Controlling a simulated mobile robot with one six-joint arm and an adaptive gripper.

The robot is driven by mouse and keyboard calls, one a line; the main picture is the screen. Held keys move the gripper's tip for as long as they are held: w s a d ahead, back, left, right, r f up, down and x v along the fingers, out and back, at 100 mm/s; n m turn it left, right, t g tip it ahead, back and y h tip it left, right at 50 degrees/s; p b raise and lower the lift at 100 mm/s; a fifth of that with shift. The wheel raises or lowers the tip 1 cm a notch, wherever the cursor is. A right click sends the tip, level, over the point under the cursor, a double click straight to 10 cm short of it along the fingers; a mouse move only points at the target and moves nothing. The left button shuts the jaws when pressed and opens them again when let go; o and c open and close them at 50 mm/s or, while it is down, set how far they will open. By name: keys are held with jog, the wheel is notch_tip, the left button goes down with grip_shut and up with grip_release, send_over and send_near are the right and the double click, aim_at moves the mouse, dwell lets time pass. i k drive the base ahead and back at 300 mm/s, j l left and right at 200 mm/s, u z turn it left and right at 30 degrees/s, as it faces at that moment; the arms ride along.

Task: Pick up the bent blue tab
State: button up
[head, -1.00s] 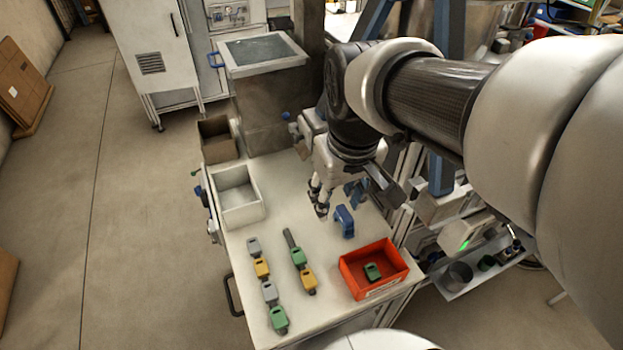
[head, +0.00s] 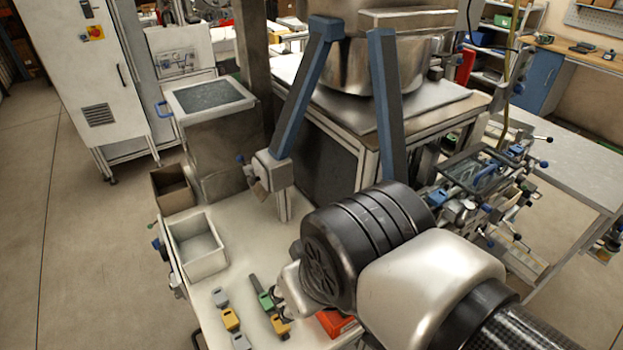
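The bent blue tab does not show now; my arm covers the part of the table where a blue piece stood earlier. The pale end of my gripper (head: 291,294) shows low over the table, beside the green and yellow tabs. Its fingers are hidden behind my wrist, so I cannot see whether it is open or holds anything. On the pale table (head: 245,243) lie a grey tab (head: 219,297), a yellow tab (head: 230,318), a green tab (head: 265,300) and another yellow tab (head: 281,326).
A red bin (head: 335,322) shows partly beside my arm. A white open box (head: 199,249) stands at the table's left edge, with a brown box (head: 172,190) behind it. A blue-legged frame (head: 305,90) and a metal bowl (head: 375,65) rise behind the table.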

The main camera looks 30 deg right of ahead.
aim_at(439, 197)
jog(key=z, duration=1.7)
